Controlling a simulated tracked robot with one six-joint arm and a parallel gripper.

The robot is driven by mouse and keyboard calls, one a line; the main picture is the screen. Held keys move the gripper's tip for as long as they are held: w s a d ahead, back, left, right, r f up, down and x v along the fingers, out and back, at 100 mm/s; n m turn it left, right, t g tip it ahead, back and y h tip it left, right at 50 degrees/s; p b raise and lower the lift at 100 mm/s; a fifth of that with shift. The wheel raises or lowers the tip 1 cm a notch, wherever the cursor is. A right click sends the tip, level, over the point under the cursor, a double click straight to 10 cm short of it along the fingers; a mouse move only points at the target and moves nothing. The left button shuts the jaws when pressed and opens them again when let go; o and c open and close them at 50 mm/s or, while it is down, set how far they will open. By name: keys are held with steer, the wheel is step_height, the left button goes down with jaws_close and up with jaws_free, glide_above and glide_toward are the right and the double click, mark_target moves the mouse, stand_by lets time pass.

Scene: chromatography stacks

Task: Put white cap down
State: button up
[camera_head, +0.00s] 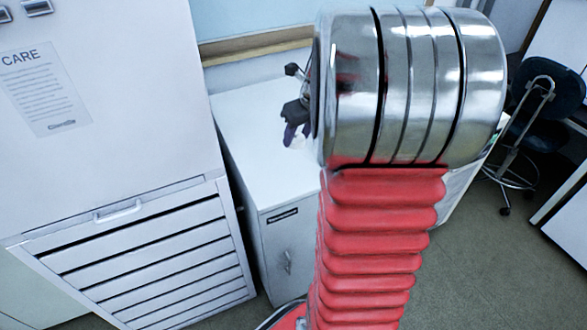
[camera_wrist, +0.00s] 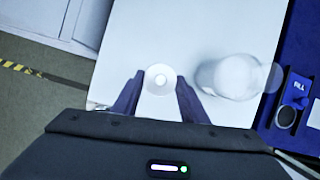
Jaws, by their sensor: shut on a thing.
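The white cap (camera_wrist: 160,80) is a small round piece with a paler centre. In the wrist view it sits between the two dark purple fingers of my gripper (camera_wrist: 159,98), which is shut on it. In the head view my gripper (camera_head: 292,132) is over the white cabinet top (camera_head: 247,120), partly hidden by my arm. A small white bit, likely the cap (camera_head: 299,142), shows at the fingertips. I cannot tell whether the cap touches the surface.
A clear, whitish round vessel (camera_wrist: 232,77) stands just right of my gripper in the wrist view. A blue unit marked FILL (camera_wrist: 299,85) is farther right. The white top left of the vessel is clear. A tall grey cabinet (camera_head: 110,100) rises at left in the head view.

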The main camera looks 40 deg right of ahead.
steer(key=shift+f, duration=3.15)
steer(key=shift+f, duration=1.9)
steer(key=o, duration=1)
steer(key=v, duration=1.2)
steer(key=shift+w+r, duration=0.1)
